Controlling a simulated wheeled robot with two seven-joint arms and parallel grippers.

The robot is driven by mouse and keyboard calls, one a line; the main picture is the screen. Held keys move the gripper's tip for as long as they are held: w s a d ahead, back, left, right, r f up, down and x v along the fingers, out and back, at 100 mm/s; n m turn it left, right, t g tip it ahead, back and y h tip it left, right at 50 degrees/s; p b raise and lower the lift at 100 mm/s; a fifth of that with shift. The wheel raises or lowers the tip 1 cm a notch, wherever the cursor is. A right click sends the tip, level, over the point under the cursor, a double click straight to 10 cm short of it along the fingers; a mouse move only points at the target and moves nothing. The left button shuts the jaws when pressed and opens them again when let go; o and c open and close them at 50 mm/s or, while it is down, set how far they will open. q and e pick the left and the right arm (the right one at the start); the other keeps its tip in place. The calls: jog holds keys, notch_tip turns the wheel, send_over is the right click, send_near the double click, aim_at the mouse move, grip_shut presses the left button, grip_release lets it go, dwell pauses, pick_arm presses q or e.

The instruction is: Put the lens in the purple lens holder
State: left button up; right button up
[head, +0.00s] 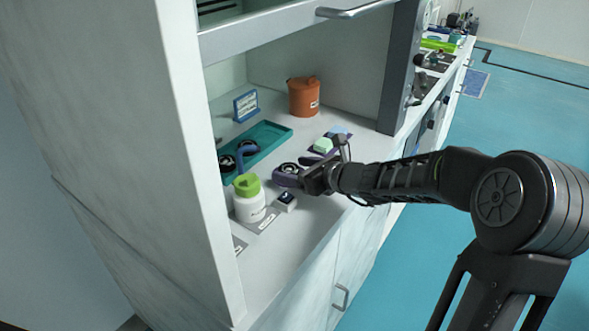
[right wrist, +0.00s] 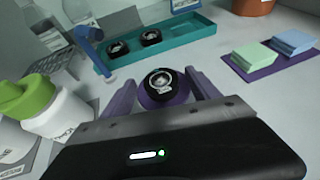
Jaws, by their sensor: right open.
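The purple lens holder (right wrist: 163,99) stands on the bench between the two purple fingers of my open right gripper (right wrist: 160,96). A round black lens (right wrist: 159,80) with a pale ring shows at the top of the holder; I cannot tell how it is seated. In the head view my right gripper (head: 301,172) reaches in from the right, around the purple holder (head: 284,179). Two more black lenses, one left (right wrist: 118,49) and one right (right wrist: 151,36), are in the teal tray (right wrist: 190,40) behind. My left gripper is not in view.
Green and blue blocks (right wrist: 252,54) lie on a purple mat at right. An orange pot (head: 304,97) stands behind.

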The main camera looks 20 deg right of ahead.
jog(key=p+v, duration=0.1)
jog(key=v, duration=1)
jog(key=shift+s+d+r+p, duration=0.1)
jog(key=shift+s+p, duration=0.1)
jog(key=shift+p, duration=0.2)
jog(key=shift+s, duration=0.25)
